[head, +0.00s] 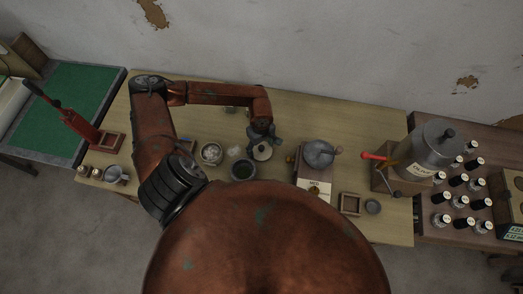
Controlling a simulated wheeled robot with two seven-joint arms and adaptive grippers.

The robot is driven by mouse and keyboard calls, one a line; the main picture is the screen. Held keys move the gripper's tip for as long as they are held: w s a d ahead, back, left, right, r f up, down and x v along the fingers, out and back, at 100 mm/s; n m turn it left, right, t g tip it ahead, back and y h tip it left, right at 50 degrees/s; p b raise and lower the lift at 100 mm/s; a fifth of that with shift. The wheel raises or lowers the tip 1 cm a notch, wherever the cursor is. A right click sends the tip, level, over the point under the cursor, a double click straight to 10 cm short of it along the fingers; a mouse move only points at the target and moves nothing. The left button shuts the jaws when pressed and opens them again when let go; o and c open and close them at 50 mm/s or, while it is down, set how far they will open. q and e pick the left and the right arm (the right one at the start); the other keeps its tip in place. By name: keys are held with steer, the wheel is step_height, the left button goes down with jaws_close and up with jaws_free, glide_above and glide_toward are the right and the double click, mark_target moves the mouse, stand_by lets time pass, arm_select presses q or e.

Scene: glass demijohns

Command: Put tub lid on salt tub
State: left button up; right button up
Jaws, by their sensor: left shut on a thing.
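My left gripper (262,138) reaches over the middle of the table from the back. The salt tub cannot be made out for certain; anything under the lid is hidden. Left of the lid stands a round bowl (211,153) with whitish contents. A dark-rimmed round container (243,171) with a dark green inside stands to the lid's lower left. My right gripper is not in view.
A small wooden tray (350,204) and a large grey metal vessel (431,147) are farther right. The wooden table (350,125) is clear at the back right.

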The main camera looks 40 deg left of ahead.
arm_select(q)
steer(key=shift+r, duration=0.2)
steer(key=shift+r+p, duration=0.4)
steer(key=shift+r, duration=0.35)
jaws_close()
steer(key=shift+r+p, duration=1.25)
steer(key=shift+r, duration=1.25)
